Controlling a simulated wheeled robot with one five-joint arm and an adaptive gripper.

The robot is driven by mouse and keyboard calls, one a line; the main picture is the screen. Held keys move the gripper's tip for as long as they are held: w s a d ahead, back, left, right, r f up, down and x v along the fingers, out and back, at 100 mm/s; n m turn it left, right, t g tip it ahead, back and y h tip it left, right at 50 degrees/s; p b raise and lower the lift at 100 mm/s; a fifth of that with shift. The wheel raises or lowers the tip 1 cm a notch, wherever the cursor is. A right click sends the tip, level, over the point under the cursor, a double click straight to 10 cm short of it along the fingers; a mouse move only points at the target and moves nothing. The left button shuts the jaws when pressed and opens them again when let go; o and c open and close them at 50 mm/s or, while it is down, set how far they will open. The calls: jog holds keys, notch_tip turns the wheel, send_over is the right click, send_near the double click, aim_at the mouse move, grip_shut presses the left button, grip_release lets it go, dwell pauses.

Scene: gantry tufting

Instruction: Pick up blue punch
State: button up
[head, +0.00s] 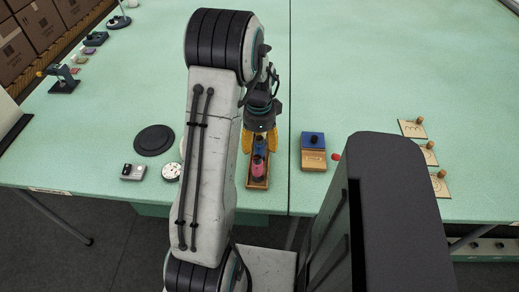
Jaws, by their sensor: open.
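A narrow wooden tray (258,185) stands near the front edge of the green table. In it a small blue item (259,147), which looks like the blue punch, stands behind a pink-red item (257,171). My gripper (260,141) hangs over the back of the tray. Its yellow fingers are open, one on each side of the blue item. I cannot tell whether they touch it. My arm and gripper hide the back end of the tray.
A wooden block with a blue top (313,140) stands right of the tray, with a small red ball (336,156) beside it. A black disc (154,140) and a small grey box (133,171) lie left. Cards with wooden knobs (412,128) lie far right.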

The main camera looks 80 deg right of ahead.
jog(key=shift+f, duration=0.45)
grip_shut()
dwell(0.4)
